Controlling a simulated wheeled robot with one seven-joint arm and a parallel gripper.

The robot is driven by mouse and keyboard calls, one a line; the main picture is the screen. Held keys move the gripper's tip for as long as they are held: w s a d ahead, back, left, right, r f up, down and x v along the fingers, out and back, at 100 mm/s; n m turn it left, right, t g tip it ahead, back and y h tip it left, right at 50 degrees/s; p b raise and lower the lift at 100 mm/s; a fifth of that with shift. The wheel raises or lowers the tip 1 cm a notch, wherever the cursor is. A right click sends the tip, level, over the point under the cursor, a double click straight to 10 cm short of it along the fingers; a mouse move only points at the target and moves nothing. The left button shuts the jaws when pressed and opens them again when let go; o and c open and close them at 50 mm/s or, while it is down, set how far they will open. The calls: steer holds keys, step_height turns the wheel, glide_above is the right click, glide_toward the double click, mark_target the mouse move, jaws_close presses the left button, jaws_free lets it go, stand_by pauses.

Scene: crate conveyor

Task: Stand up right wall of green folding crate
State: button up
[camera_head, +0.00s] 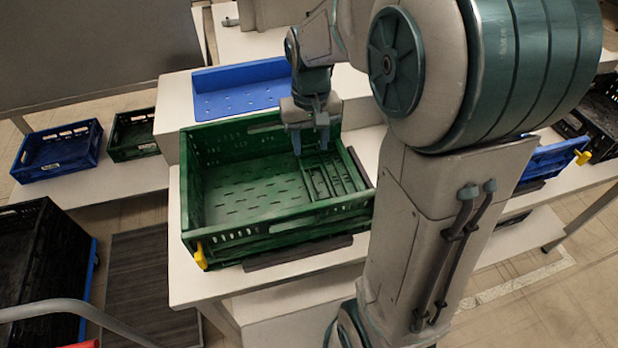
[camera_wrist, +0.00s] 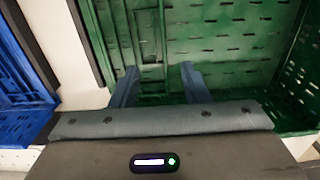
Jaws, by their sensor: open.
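The green folding crate (camera_head: 275,228) stands on a white table in the head view. Its left wall (camera_head: 187,185), back and front walls are upright. Its right wall (camera_head: 332,177) lies folded down inside over the crate floor; its ribbed panel also shows in the wrist view (camera_wrist: 145,35). My gripper (camera_head: 311,145) is over the right back part of the crate, close to the back wall. In the wrist view my gripper (camera_wrist: 159,88) has its two fingers apart, with nothing held between them. One finger appears near the folded panel; contact cannot be told.
A flat blue crate (camera_head: 240,103) lies on the raised surface behind. Another blue crate (camera_head: 548,163) is at right, partly hidden by my arm. A dark crate (camera_head: 30,262) stands at lower left.

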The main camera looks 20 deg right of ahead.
mark_target(310, 183)
step_height(310, 183, down, 13)
steer(key=shift+r+b, duration=0.2)
steer(key=shift+b, duration=0.15)
jaws_close()
